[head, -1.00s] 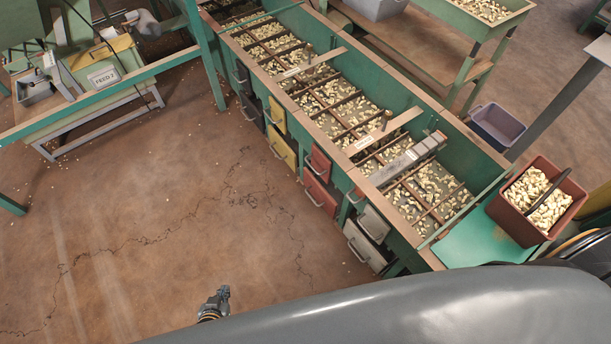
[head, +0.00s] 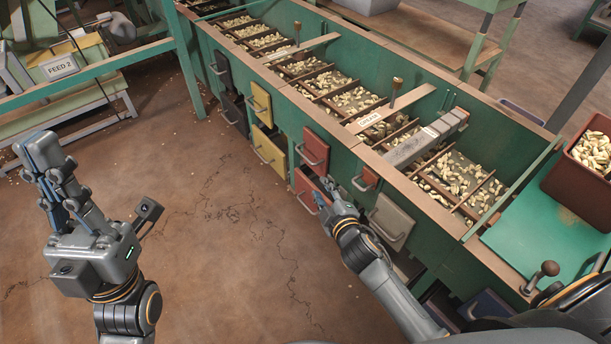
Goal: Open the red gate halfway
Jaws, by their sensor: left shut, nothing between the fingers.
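Red gates with handles are on the front of the green hopper bench: an upper red gate (head: 313,147), a lower red gate (head: 302,181) below it, and a small red panel (head: 366,179) to the right. My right gripper (head: 325,192) is in front of the lower red gate, close to its handle, and hides part of it. Whether it touches the handle, and whether its fingers are apart, I cannot tell. My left gripper (head: 42,158) is raised at the left, shut and empty, far from the gates.
Yellow gates (head: 268,148) are left of the red ones and a pale gate (head: 391,221) is to the right. Nuts fill the divided bins above. A red-brown crate of nuts (head: 573,190) stands at the right. The floor before the bench is clear.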

